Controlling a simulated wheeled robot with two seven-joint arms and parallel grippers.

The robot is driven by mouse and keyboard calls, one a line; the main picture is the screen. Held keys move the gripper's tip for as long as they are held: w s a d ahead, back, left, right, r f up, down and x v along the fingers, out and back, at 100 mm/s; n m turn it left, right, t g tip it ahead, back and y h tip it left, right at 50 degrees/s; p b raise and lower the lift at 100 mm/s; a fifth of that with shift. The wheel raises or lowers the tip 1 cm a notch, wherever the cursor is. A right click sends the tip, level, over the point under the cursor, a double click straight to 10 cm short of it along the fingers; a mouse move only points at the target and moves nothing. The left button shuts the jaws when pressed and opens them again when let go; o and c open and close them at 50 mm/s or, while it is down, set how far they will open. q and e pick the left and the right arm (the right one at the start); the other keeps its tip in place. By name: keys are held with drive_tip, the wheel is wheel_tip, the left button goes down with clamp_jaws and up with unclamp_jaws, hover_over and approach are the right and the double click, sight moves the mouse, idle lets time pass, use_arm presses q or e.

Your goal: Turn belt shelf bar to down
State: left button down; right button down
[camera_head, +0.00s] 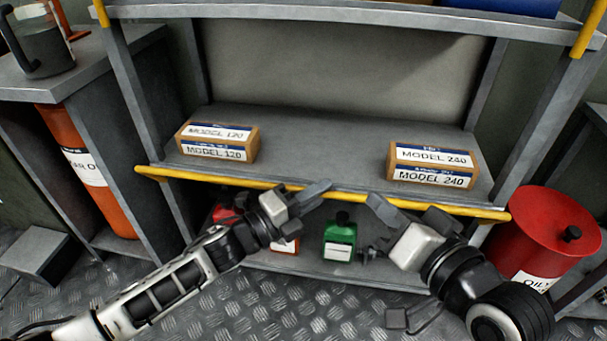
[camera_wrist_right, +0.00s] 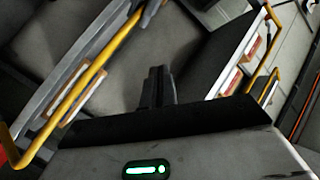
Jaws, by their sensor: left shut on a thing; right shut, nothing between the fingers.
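The yellow belt shelf bar (camera_head: 465,210) runs along the front edge of the middle shelf, its ends bent back toward the shelf's sides. It also shows slanting across the left of the right wrist view (camera_wrist_right: 92,80). My left gripper (camera_head: 318,190) is shut on the bar near its middle; the fingers partly hide the grip. My right gripper (camera_head: 377,207) is shut and empty, just in front of the bar, to the right of the left gripper. Its closed fingers (camera_wrist_right: 157,86) show in the right wrist view, apart from the bar.
A MODEL 120 box (camera_head: 216,153) and a MODEL 240 box (camera_head: 432,175) stand on the middle shelf. A green can (camera_head: 340,240) stands below. A red oil drum (camera_head: 542,235) is at the right, an orange cylinder (camera_head: 92,180) at the left.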

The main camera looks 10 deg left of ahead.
use_arm(q)
drive_tip(key=shift+f, duration=0.2)
use_arm(e)
drive_tip(key=w+r+m, duration=0.1)
drive_tip(key=w+r, duration=0.3)
drive_tip(key=w, duration=0.1)
drive_tip(key=r+n+g+h, duration=0.1)
drive_tip(key=r+g+h, duration=0.1)
drive_tip(key=g+h, duration=0.3)
hover_over(302, 188)
drive_tip(key=s, duration=0.2)
drive_tip(key=g, duration=0.1)
drive_tip(key=h, duration=0.4)
drive_tip(key=shift+g+h, duration=0.3)
drive_tip(key=shift+g, duration=0.1)
drive_tip(key=shift+w+f, duration=0.35)
drive_tip(key=shift+f, duration=1.45)
drive_tip(key=shift+w+f, duration=0.35)
drive_tip(key=shift+f, duration=1.4)
drive_tip(key=shift+w+f, duration=0.35)
drive_tip(key=shift+f, duration=1.45)
drive_tip(key=shift+s+f, duration=0.1)
